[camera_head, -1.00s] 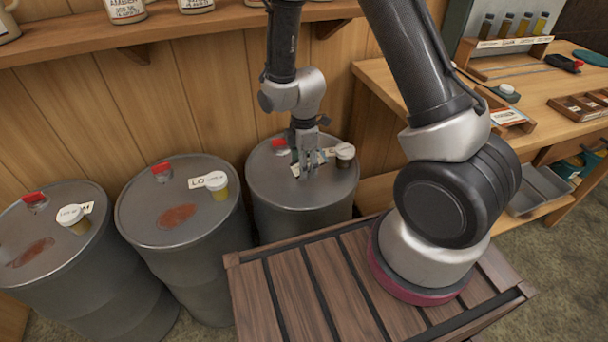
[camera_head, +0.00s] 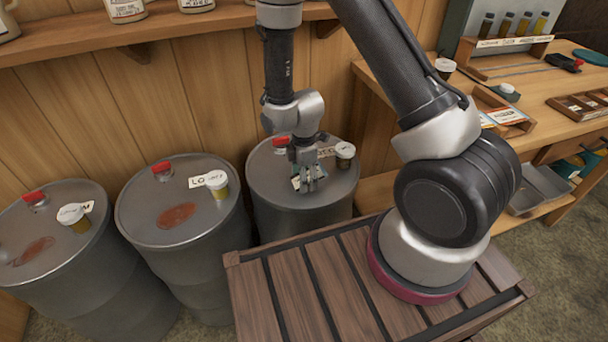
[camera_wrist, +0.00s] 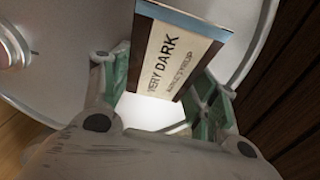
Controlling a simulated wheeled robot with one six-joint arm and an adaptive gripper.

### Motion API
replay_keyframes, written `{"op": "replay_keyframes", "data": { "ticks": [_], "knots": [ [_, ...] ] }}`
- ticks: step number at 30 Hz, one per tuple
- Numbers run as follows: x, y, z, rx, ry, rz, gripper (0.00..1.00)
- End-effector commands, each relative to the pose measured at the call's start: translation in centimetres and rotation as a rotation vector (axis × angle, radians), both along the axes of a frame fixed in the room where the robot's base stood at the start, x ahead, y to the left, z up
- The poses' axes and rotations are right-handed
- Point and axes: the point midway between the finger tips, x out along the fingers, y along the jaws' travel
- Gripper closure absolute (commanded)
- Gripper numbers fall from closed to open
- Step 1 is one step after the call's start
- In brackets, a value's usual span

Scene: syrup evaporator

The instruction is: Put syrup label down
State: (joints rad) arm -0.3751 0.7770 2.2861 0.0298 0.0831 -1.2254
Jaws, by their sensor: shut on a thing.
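The syrup label (camera_wrist: 180,52) is a cream card with a blue and a brown edge, printed "VERY DARK" and maple syrup wording. It sits tilted between the green-padded fingers of my gripper (camera_wrist: 158,95) in the wrist view. In the head view my gripper (camera_head: 311,182) points down over the lid of the rightmost drum (camera_head: 262,182), and its fingers mostly hide the label. I cannot tell whether the label touches the lid.
On that lid are a red bung (camera_head: 281,142), a lot card (camera_head: 326,152) and a capped sample jar (camera_head: 345,153). A middle drum (camera_head: 140,215) and a left drum (camera_head: 25,215) stand beside it. A shelf (camera_head: 170,32) runs above. A workbench (camera_head: 550,100) is at right.

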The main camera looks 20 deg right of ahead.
Motion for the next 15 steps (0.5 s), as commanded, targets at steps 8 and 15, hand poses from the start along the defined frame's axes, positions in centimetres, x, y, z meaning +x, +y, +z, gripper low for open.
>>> {"op": "replay_keyframes", "data": {
  "ticks": [8,15],
  "knots": [
    [0.0,0.0,-0.16,0.0,0.0,0.0,0.19],
    [0.0,0.0,-0.15,0.0,0.0,0.0,0.19]
  ]
}}
